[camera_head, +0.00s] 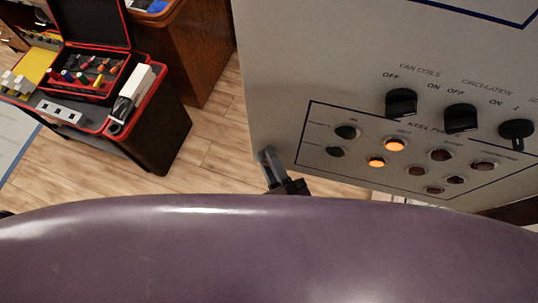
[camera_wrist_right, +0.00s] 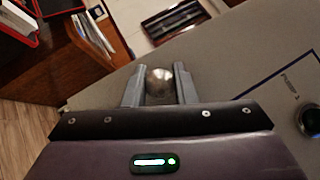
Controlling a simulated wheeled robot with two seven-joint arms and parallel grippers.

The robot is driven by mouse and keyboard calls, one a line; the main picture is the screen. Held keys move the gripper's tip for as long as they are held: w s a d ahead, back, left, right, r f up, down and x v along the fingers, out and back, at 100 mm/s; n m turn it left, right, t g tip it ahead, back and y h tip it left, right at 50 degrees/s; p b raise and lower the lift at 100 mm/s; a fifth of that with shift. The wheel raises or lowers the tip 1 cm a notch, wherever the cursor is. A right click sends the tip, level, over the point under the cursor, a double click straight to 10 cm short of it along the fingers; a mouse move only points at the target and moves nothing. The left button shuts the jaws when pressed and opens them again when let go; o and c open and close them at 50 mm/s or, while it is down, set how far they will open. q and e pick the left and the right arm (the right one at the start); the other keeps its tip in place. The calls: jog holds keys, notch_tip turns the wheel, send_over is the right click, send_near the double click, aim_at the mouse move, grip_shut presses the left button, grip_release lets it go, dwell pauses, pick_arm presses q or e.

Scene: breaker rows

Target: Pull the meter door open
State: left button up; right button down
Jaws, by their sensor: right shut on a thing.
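A light grey panel (camera_head: 300,70) with switches and lamps fills the right of the head view. I cannot tell whether it is the meter door itself or how far it stands open. My right gripper (camera_head: 269,158) is at the panel's lower left edge. In the right wrist view, its two grey fingers are shut on a round metal knob (camera_wrist_right: 159,86) near the grey panel's edge. Where the knob is fixed is hidden. My left gripper is not in view.
Black rotary switches (camera_head: 401,102) and round lamps (camera_head: 395,145), two glowing orange, are on the panel. A red-edged toolbox (camera_head: 160,95) stands on the wooden floor (camera_head: 215,140) at left, near a brown wooden cabinet (camera_head: 195,50). My purple arm link covers the lower head view.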

jog(key=c, duration=1.2)
grip_release()
jog(key=shift+o, duration=0.2)
jog(key=b+v, duration=0.3)
jog(key=v, duration=0.4)
jog(key=shift+s+d, duration=0.2)
jog(key=shift+s, duration=0.1)
jog(key=shift+f, duration=0.15)
